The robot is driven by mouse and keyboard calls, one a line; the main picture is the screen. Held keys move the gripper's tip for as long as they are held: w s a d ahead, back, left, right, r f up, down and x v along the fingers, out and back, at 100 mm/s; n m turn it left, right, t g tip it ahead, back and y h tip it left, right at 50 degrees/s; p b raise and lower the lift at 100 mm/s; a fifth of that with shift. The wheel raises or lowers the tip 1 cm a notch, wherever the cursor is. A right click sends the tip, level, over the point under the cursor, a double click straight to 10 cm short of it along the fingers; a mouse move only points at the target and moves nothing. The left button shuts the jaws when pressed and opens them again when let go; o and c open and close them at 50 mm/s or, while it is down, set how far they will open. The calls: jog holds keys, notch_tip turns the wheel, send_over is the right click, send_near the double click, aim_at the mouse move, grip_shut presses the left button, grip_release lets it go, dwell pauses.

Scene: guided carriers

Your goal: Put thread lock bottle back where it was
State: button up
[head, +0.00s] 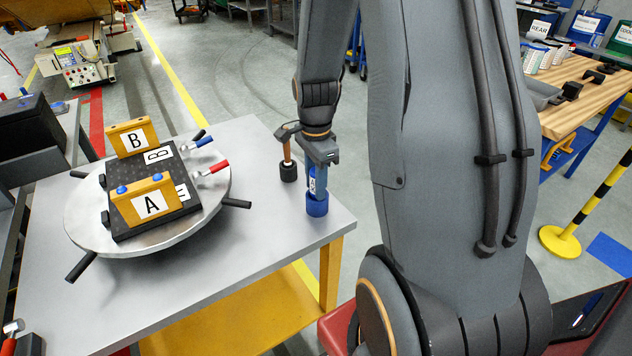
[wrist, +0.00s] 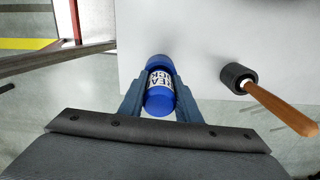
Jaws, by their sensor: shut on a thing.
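The thread lock bottle (head: 319,181) is blue with a white label, upright near the right corner of the grey table (head: 262,238). It also shows in the wrist view (wrist: 160,79), where its label is partly readable. My gripper (head: 318,160) is shut on its upper part from above; in the wrist view its fingers (wrist: 160,108) press both sides.
A black cup with a wooden-handled tool (head: 288,172) stands close left of the bottle. A round turntable (head: 90,215) carries a black plate with yellow blocks A (head: 150,203) and B (head: 133,138). Bare tabletop lies between. A wooden bench (head: 590,95) is at right.

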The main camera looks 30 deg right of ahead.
jog(key=shift+f, duration=0.15)
jog(key=o, duration=1.1)
jog(key=shift+c, duration=0.2)
